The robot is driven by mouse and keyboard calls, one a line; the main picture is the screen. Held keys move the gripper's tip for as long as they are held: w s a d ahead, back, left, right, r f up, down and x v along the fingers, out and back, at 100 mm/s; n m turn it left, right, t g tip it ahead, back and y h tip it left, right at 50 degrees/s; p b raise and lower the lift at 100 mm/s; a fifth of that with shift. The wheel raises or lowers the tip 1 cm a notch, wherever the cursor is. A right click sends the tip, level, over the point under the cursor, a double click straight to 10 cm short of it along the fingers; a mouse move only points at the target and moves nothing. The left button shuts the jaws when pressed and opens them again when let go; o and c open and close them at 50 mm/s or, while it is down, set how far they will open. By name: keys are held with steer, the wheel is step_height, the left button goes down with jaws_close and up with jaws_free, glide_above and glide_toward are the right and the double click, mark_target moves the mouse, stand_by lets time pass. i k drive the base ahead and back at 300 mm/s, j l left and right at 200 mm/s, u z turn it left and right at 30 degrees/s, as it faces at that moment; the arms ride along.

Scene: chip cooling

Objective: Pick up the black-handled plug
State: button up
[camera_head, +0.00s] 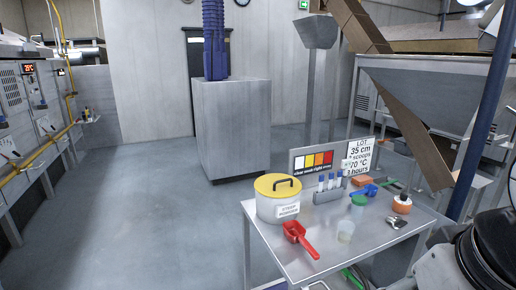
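The only black handle I can make out clearly is an arched one on the yellow lid (278,185) of a round, cream-coloured pot (268,208). The pot stands at the left end of the metal table and bears a white label. I cannot tell whether this lid is the plug. A small metal item (396,222) with darker parts lies near the right side of the table, too small to identify. My gripper's fingers are not in view; dark and grey rounded parts fill the lower right corner.
The metal table (313,262) also holds a red scoop (299,239), a translucent cup (345,230), a green-topped container (358,205), blue-capped tubes in a rack (328,196), a blue scoop (366,189) and an orange bottle (402,203). A sign stands behind. Floor to the left is clear.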

mark_target(398, 223)
steer(key=z, duration=0.65)
